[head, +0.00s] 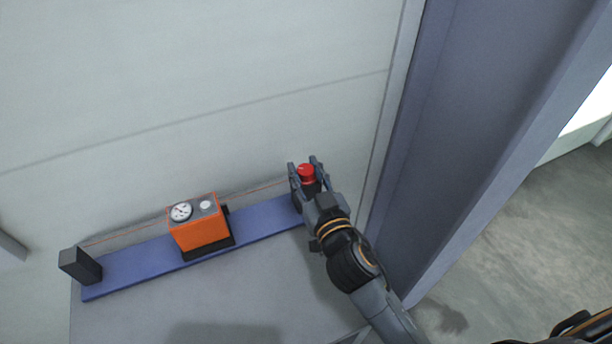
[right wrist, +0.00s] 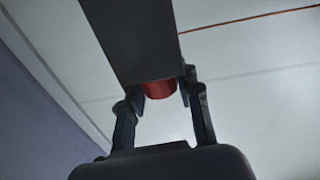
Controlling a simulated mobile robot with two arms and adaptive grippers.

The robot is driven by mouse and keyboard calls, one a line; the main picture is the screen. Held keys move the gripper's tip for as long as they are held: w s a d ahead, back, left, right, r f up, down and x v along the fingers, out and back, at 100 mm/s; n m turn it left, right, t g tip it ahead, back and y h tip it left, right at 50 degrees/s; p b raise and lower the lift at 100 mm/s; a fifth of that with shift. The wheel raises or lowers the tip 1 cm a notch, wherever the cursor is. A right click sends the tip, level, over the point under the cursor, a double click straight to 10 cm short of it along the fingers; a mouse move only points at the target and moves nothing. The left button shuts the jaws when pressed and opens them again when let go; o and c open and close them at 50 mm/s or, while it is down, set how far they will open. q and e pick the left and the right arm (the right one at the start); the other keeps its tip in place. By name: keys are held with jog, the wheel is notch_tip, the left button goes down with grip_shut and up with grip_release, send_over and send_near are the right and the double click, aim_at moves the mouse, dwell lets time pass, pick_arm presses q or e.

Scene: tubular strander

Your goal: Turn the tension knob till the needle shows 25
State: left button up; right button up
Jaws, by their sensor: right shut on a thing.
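The red tension knob (head: 306,171) sits on a dark block at the right end of the blue rail. My right gripper (head: 305,169) is shut on the knob, with one finger on each side of it. In the right wrist view the red knob (right wrist: 159,89) shows between the two fingers (right wrist: 160,104), under the dark block (right wrist: 140,40). An orange gauge box (head: 201,235) stands mid-rail and bears a round white dial (head: 181,211) with a needle. The dial is too small for me to read. My left gripper is not in view.
The blue rail (head: 150,262) lies along a grey ledge (head: 250,290) against a pale wall. A black block (head: 80,265) stands at its left end. A thin reddish wire (head: 120,234) runs behind the gauge box. A blue-grey post (head: 480,130) rises right of my arm.

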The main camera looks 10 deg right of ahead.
aim_at(305, 170)
jog(key=shift+r+m+h+b, duration=0.1)
jog(key=shift+m+h+b, duration=0.8)
jog(key=shift+h, duration=0.4)
jog(key=o, duration=1.2)
jog(key=shift+c, duration=0.2)
notch_tip(305, 170, up, 10)
